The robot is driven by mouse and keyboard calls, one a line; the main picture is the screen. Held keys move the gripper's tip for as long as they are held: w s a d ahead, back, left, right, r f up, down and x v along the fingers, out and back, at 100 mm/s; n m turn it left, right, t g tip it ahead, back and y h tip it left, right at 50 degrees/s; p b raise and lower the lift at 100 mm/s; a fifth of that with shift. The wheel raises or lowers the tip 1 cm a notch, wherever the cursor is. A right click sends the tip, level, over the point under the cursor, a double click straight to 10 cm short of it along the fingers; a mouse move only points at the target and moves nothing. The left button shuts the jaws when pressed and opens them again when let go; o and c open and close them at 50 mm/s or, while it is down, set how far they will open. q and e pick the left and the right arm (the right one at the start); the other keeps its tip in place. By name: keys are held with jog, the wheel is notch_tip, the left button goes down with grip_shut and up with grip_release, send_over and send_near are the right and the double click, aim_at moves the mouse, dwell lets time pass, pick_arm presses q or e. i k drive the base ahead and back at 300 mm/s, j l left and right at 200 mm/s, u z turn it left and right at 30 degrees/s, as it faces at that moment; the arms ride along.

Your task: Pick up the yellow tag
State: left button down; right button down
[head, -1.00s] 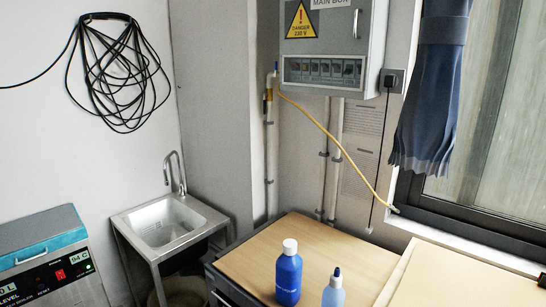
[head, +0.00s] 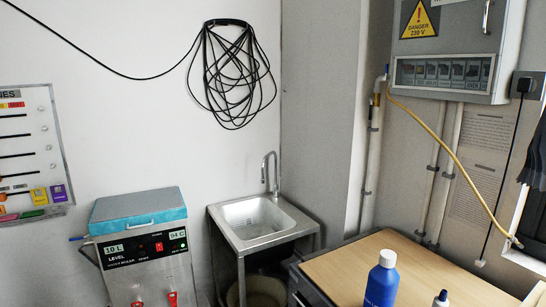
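A small yellow tag (head: 39,197) shows low on a white wall board (head: 48,115) at the left edge of the head view. A purple tag (head: 59,193) is right beside it on its right. The board's left part is cut off by the picture edge. The tags are small, so how they are fixed cannot be told. Neither of my grippers is in view.
A water boiler (head: 140,215) with a teal lid stands below and right of the board. A steel sink (head: 262,222) is right of it. A wooden-topped table (head: 400,265) holds a blue bottle (head: 382,283). Black cable (head: 235,75) hangs on the wall.

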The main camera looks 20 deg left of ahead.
aim_at(42, 200)
jog(key=u, duration=2.35)
